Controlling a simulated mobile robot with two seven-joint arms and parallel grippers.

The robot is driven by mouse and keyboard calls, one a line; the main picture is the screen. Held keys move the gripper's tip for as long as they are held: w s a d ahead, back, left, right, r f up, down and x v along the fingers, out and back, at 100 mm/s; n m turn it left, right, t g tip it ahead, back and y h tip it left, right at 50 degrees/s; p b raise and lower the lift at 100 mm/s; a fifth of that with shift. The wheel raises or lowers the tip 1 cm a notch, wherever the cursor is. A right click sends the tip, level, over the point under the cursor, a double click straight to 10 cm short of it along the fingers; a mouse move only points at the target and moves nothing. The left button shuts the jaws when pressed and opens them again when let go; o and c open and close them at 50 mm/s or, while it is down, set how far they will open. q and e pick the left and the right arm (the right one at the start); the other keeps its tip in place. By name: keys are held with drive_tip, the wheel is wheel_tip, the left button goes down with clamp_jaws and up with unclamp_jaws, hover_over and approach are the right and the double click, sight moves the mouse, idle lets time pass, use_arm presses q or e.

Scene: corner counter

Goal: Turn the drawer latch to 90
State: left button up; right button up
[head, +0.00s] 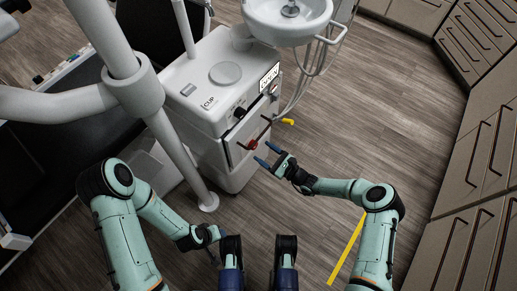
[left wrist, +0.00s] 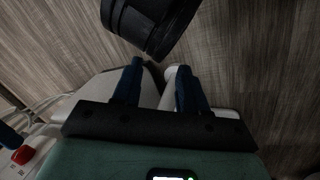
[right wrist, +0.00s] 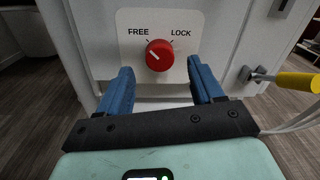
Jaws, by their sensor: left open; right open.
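The drawer latch is a round red knob (right wrist: 159,55) on a white plate marked FREE and LOCK on the cabinet front. Its pale pointer line slants up and left, toward FREE. The knob also shows in the head view (head: 253,144). My right gripper (right wrist: 155,82) is open and empty in front of the knob, its two blue fingers apart on either side and a little below it. In the head view the right gripper (head: 268,154) is just right of the knob. My left gripper (left wrist: 157,82) is open and empty, held low near my body.
A yellow-handled lever (right wrist: 298,82) sticks out to the right of the knob plate; it also shows in the head view (head: 288,121). The white dental cabinet (head: 215,85) carries a basin (head: 265,18) and hoses.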

sight(256, 147)
drive_tip(key=shift+b+x, duration=0.3)
drive_tip(key=shift+x, duration=1.5)
use_arm(q)
drive_tip(key=shift+w+a+f, duration=0.4)
drive_tip(key=shift+w+f, duration=0.1)
drive_tip(key=shift+w, duration=0.25)
use_arm(e)
drive_tip(key=c, duration=1.1)
drive_tip(key=shift+o, duration=0.2)
